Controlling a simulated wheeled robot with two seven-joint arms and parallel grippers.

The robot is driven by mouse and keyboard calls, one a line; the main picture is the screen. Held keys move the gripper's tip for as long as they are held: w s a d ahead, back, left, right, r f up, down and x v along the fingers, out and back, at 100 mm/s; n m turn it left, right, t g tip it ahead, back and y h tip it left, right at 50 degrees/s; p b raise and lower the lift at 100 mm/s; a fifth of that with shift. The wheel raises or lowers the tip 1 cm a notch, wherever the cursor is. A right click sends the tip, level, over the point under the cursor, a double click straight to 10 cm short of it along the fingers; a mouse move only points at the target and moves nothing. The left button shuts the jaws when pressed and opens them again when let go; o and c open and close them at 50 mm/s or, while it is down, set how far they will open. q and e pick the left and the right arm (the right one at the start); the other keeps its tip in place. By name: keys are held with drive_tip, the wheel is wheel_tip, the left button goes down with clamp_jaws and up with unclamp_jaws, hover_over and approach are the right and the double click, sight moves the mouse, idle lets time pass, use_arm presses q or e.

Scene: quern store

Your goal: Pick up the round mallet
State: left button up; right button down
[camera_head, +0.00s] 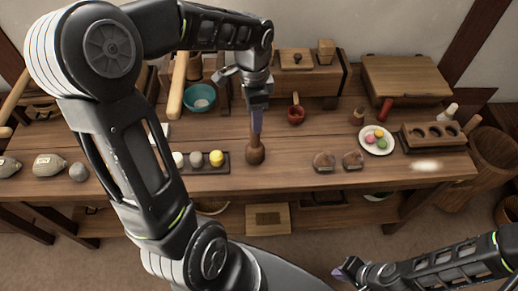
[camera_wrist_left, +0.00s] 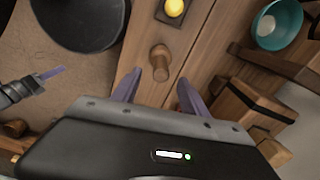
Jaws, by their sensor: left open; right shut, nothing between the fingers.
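The round mallet (camera_head: 255,153) is a brown wooden piece with a rounded head and a thin handle standing upright near the table's front edge. In the left wrist view the mallet (camera_wrist_left: 160,62) lies just ahead of the gap between my fingers. My left gripper (camera_head: 256,122) points down over the mallet, open, its purple fingers near the handle; in its wrist view both fingertips (camera_wrist_left: 158,88) are spread with the mallet's lower end between them. I cannot tell if they touch it. My right gripper (camera_head: 346,270) is shut and empty, low in front of the table.
A dark tray (camera_head: 170,167) with pale and yellow balls sits left of the mallet. A teal bowl (camera_head: 199,98) and a small red pot (camera_head: 296,114) stand behind. Two brown stones (camera_head: 324,160) and a plate of sweets (camera_head: 366,148) lie to the right.

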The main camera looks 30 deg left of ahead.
sight(255, 138)
use_arm(q)
drive_tip(key=f, duration=0.1)
drive_tip(key=f+b, duration=0.1)
drive_tip(key=f, duration=0.1)
drive_tip(key=shift+w+b, duration=0.25)
drive_tip(key=shift+b, duration=0.05)
drive_tip(key=shift+r, duration=0.15)
drive_tip(key=shift+s, duration=0.1)
drive_tip(key=shift+f, duration=1.3)
drive_tip(key=shift+f, duration=0.1)
wheel_tip(255, 138, down, 5)
drive_tip(key=shift+f+p, duration=0.1)
drive_tip(key=shift+p, duration=0.25)
drive_tip(key=shift+c, duration=0.4)
clamp_jaws()
